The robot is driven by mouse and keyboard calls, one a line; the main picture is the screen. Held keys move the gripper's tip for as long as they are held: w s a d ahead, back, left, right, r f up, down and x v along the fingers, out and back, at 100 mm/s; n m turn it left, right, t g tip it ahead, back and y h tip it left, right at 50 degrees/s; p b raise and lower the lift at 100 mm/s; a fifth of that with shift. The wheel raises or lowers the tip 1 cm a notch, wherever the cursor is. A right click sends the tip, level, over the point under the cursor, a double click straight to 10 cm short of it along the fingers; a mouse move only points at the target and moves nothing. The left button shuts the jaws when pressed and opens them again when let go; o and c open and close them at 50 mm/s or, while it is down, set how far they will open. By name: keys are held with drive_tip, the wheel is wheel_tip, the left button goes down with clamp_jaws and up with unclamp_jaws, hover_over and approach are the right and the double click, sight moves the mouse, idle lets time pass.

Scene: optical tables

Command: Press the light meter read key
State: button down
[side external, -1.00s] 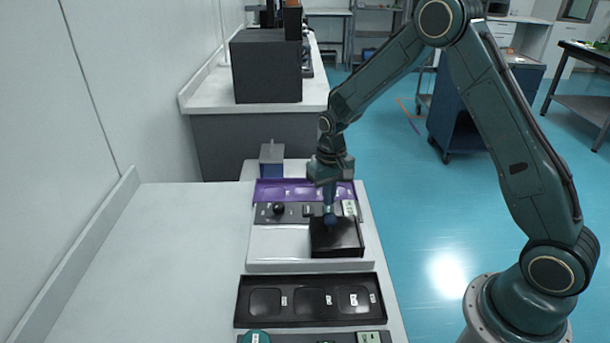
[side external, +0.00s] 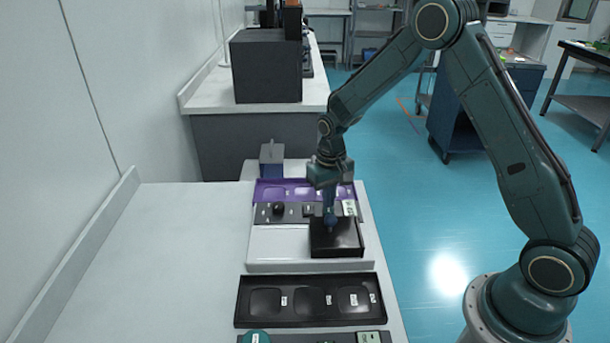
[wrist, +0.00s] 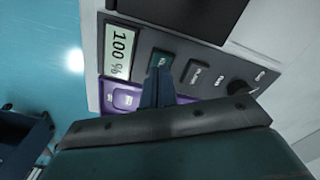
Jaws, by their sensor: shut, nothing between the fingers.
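The light meter panel (side external: 264,213) is a grey strip with a black knob, dark keys and a pale display. In the wrist view, the display (wrist: 120,52) reads 100 %. A dark greenish key (wrist: 160,59) lies beside it, just beyond my fingertips. A second dark key (wrist: 196,73) and the black knob (wrist: 240,91) follow to the right. The key labels are too small to read surely. My gripper (side external: 330,222) is shut and empty, pointing down at the panel. It also shows in the wrist view (wrist: 157,76); I cannot tell whether it touches the key.
A black box (side external: 337,240) stands close in front of my gripper on a white tray (side external: 277,242). A purple tray (side external: 270,186) lies behind the panel. A black tray (side external: 263,312) lies nearer the camera. The white bench at left (side external: 165,250) is clear.

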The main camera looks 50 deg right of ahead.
drive_tip(key=shift+f, duration=0.5)
idle(0.5)
drive_tip(key=shift+r, duration=0.1)
idle(0.3)
wheel_tip(320, 180, up, 8)
idle(1.2)
idle(0.4)
drive_tip(key=s+a+r+n+t, duration=0.1)
drive_tip(key=s+a+r+t, duration=0.2)
drive_tip(key=s+r, duration=1)
drive_tip(key=s+a+r+n+t, duration=0.1)
drive_tip(key=s+r, duration=0.1)
drive_tip(key=s, duration=0.5)
drive_tip(key=s+a+r+n+t, duration=0.1)
drive_tip(key=s+r, duration=0.2)
drive_tip(key=s, duration=0.5)
drive_tip(key=shift+r+t, duration=0.25)
drive_tip(key=shift+t, duration=0.05)
